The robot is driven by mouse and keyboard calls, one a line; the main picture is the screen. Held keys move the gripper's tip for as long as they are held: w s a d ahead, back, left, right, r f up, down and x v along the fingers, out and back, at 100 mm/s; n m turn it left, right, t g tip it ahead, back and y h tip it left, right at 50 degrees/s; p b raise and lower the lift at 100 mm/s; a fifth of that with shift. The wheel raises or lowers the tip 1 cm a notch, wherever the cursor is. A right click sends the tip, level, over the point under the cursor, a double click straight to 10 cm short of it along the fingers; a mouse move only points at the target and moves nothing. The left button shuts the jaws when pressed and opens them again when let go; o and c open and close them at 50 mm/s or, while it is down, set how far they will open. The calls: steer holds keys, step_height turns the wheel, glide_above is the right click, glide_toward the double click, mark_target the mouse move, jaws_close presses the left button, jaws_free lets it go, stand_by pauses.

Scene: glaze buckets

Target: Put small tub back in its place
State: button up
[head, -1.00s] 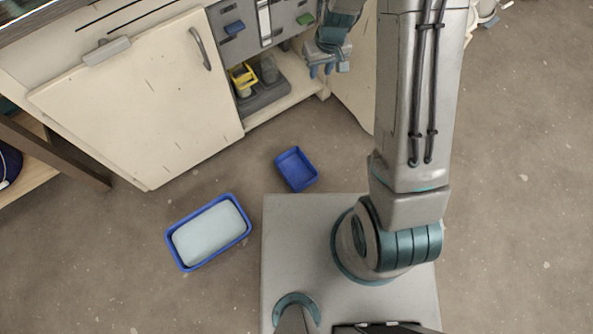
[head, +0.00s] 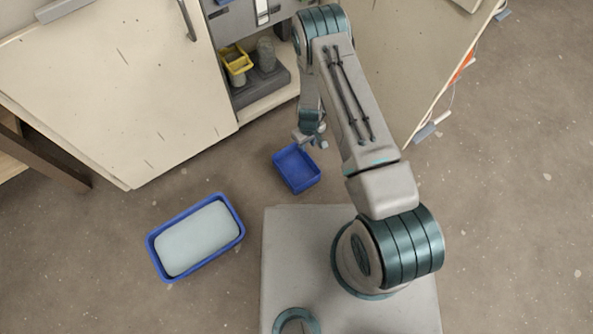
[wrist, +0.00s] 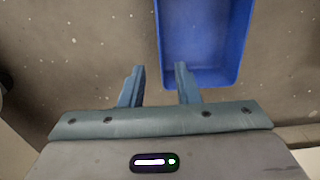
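The small tub (head: 298,184), blue, rectangular and empty, sits on the floor in front of the open cabinet. It also fills the upper right of the wrist view (wrist: 205,78). My gripper (head: 311,140) is above its cabinet-side end in the head view. In the wrist view my gripper (wrist: 159,68) is open and empty. One finger overlaps the tub in the picture and the other is over floor, with the tub's left rim line between them. I cannot tell how high the fingers are above the rim.
A larger blue tub (head: 151,246) with pale contents stands on the floor at left. The open cabinet (head: 268,105) holds a yellow container (head: 236,62) and a grey jar (head: 266,55). A cream door (head: 110,90) stands at left, another panel at right. Floor around the small tub is clear.

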steer(key=b, duration=0.2)
glide_above(307, 162)
steer(key=f, duration=0.6)
steer(key=shift+w+f, duration=0.1)
steer(key=shift+w, duration=0.15)
steer(key=f+b, duration=0.2)
steer(key=f, duration=0.1)
steer(key=f+b, duration=0.1)
steer(key=f, duration=0.1)
steer(key=shift+s+d+f, duration=0.1)
steer(key=shift+s, duration=0.15)
jaws_close()
